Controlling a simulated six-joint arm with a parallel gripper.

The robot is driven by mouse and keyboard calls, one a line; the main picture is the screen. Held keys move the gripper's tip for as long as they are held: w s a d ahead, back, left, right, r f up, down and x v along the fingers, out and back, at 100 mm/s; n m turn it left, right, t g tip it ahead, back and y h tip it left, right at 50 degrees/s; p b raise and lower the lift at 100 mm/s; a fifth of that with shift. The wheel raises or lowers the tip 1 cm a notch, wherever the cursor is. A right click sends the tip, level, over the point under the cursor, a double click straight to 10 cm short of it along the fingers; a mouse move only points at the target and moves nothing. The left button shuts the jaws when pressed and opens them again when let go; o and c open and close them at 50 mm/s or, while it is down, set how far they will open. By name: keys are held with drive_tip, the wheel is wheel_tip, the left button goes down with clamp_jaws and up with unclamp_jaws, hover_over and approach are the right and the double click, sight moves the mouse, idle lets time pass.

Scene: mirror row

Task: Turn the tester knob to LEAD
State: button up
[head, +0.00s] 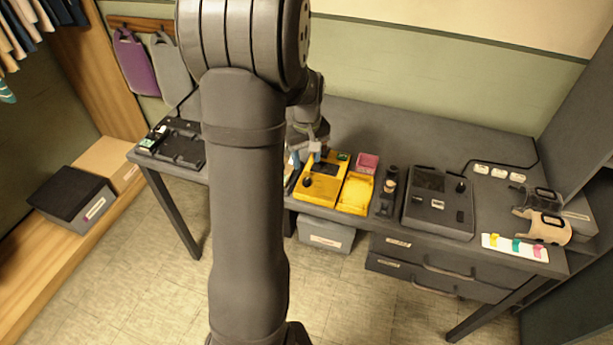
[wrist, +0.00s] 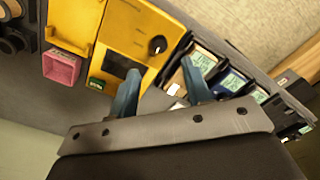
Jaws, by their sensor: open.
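The yellow tester (head: 318,188) lies on the grey table in the head view, with a dark screen (head: 325,169) and a black knob (head: 307,182) near its left edge. In the wrist view the tester (wrist: 132,35) is at upper centre. Its round black knob (wrist: 157,45) has a light pointer mark; I cannot read any markings around it. My gripper (head: 309,156) is open and empty, above the tester's back left part. Its blue fingers also show in the wrist view (wrist: 160,67), pointing toward the knob and apart from it.
A yellow tray (head: 356,192) adjoins the tester on the right, with a pink box (head: 368,162) behind. In the wrist view, several screened cards (wrist: 203,60) lie beside the tester. A dark device (head: 438,205) stands further right. My arm hides part of the table.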

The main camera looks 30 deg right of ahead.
sight(306, 180)
wheel_tip(306, 180, down, 8)
drive_tip(key=shift+r, duration=0.1)
drive_tip(key=shift+c, duration=0.3)
clamp_jaws()
